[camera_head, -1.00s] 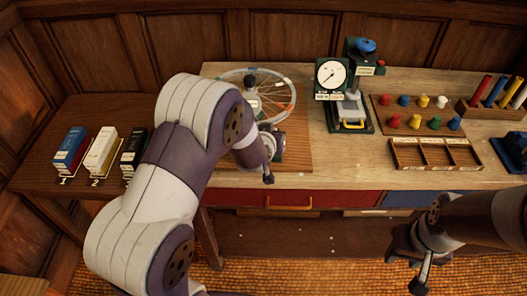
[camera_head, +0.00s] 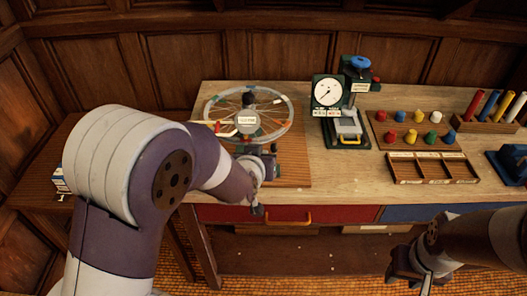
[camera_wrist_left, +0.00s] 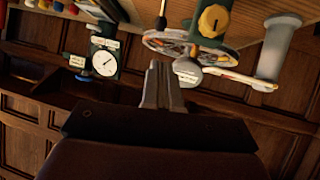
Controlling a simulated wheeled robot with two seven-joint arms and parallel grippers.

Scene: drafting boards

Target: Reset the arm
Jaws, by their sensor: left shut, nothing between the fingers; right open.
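My left arm comes in from the left of the head view.
A spoked wheel (camera_head: 282,112) lies on a wooden board close beyond the left arm. A dial gauge stand (camera_head: 328,91), colored pegs (camera_head: 410,136) and a three-compartment tray (camera_head: 432,157) stand further right. My left arm covers most of the side table (camera_head: 125,128).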

